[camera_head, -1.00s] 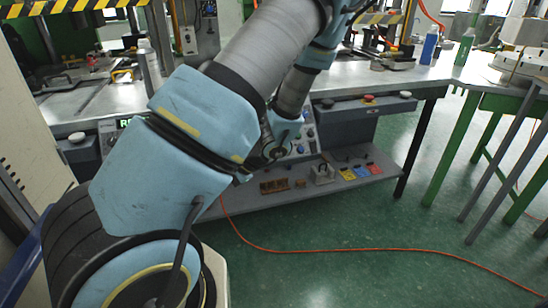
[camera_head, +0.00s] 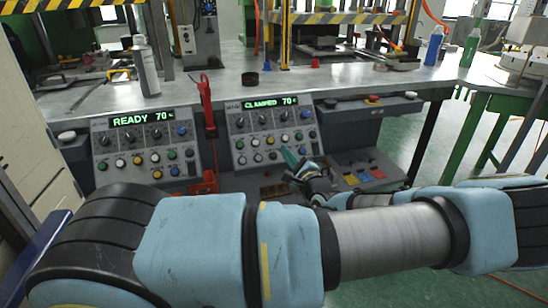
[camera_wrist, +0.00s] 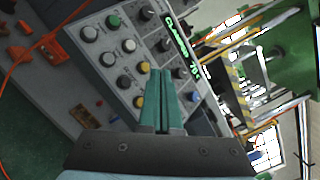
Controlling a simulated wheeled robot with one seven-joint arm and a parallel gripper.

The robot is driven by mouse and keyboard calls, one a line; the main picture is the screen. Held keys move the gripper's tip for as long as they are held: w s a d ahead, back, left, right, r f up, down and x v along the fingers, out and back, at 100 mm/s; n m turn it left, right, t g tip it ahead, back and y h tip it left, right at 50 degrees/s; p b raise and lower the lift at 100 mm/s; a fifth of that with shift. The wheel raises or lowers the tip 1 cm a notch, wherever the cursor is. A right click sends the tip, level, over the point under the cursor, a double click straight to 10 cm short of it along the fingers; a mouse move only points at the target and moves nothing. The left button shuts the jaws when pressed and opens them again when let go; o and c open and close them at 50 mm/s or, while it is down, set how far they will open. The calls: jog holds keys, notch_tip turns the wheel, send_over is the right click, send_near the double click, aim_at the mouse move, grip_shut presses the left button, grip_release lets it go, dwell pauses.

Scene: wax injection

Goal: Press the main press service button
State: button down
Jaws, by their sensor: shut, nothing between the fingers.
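Two control panels hang under the bench's front edge. The left panel (camera_head: 145,146) has a display (camera_head: 143,118) reading READY 70; the right panel (camera_head: 272,134) has a display (camera_head: 270,102) reading CLAMPED 70. Both carry black knobs and rows of coloured buttons. Labels are too small to read, so I cannot tell which button is the service button. My gripper (camera_head: 288,156) is shut and empty, in front of the right panel's lower part. In the wrist view its teal fingertips (camera_wrist: 163,73) point at this panel, overlapping buttons near a yellow one (camera_wrist: 145,69); contact cannot be told.
A red clamp-like tool (camera_head: 206,100) hangs between the panels. A spray bottle (camera_head: 146,65) stands on the metal bench (camera_head: 230,78). An orange cable (camera_wrist: 40,42) shows at the wrist view's left.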

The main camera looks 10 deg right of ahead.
aim_at(273, 156)
dwell(0.3)
jog(key=shift+w+a+f+b, duration=0.25)
jog(key=shift+w+f+b, duration=1.15)
jog(key=shift+w, duration=0.3)
jog(key=shift+w+a+f+b, duration=0.2)
jog(key=shift+w+f+b, duration=1.15)
jog(key=shift+w, duration=0.3)
jog(key=shift+w+f, duration=0.1)
jog(key=shift+w+f+p, duration=0.2)
jog(key=shift+p, duration=0.15)
